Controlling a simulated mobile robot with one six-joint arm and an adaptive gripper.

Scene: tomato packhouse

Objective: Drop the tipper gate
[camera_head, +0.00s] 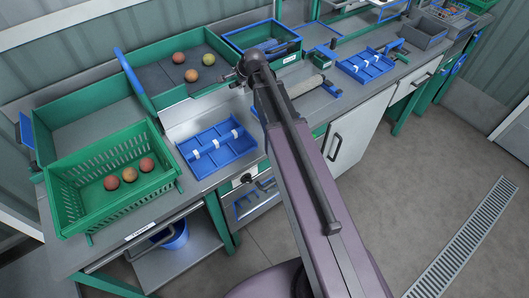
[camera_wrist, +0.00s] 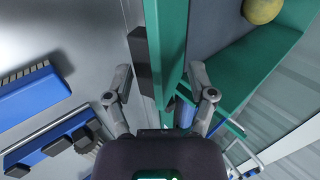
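The tipper is a green-walled tray (camera_head: 160,52) with a dark bed and three tomatoes (camera_head: 191,75) in it, at the back of the bench in the head view. In the wrist view a green upright panel (camera_wrist: 172,45), which looks like its gate, runs between my fingers. A dark grey block (camera_wrist: 140,60), perhaps its handle, sticks out from the panel's left side. My gripper (camera_wrist: 162,78) is open, with one finger on each side of the panel and a gap to it.
A green slotted crate (camera_head: 115,205) with three tomatoes stands at the front left. A blue tray (camera_head: 216,150) with white pieces lies in front of the tipper. Another blue tray (camera_head: 365,66) is farther right. A blue-rimmed bin (camera_head: 262,36) stands behind my arm.

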